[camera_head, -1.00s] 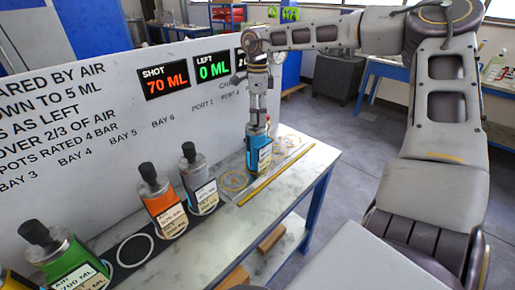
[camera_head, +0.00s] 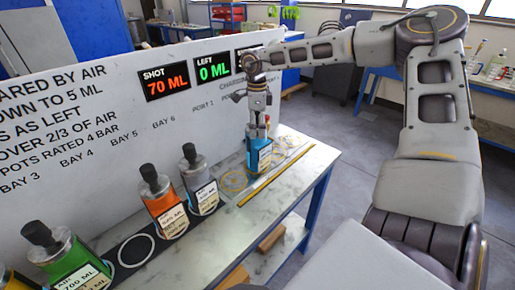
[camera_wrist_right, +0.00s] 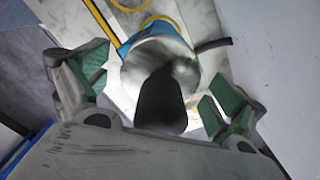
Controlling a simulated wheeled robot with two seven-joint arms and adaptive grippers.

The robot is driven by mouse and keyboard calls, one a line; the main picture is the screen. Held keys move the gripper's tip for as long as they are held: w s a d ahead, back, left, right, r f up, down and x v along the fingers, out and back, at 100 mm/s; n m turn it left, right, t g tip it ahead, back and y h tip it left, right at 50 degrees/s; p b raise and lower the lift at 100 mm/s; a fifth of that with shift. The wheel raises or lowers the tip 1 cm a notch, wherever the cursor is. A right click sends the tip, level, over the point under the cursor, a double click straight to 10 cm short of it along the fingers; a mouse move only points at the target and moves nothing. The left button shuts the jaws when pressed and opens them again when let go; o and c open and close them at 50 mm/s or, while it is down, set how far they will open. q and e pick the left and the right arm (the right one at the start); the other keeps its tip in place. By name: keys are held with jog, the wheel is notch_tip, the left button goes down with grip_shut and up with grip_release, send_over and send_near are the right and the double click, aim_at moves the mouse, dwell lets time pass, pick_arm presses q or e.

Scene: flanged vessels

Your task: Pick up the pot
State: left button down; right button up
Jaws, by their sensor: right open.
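The blue pot (camera_head: 259,158) stands upright on the bench, right of the other pots, with a white label on its front. My right gripper (camera_head: 259,118) is above it, pointing down around its top. In the right wrist view, the pot's metal lid (camera_wrist_right: 160,55) and black knob lie between the spread green-padded fingers of my right gripper (camera_wrist_right: 158,92). The fingers are apart, with visible room on both sides of the knob. My left gripper is not in view.
A grey pot (camera_head: 198,180), an orange pot (camera_head: 163,205) and a green pot (camera_head: 68,262) stand in a row to the left. A lettered white panel (camera_head: 110,120) rises behind the bench (camera_head: 300,165). A yellow strip (camera_head: 275,177) lies right of the blue pot.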

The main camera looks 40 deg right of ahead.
jog(key=shift+f, duration=0.1)
jog(key=shift+c, duration=0.2)
grip_shut()
dwell(0.7)
jog(key=shift+r, duration=0.2)
jog(key=shift+r+b, duration=0.3)
jog(key=shift+r, duration=4.6)
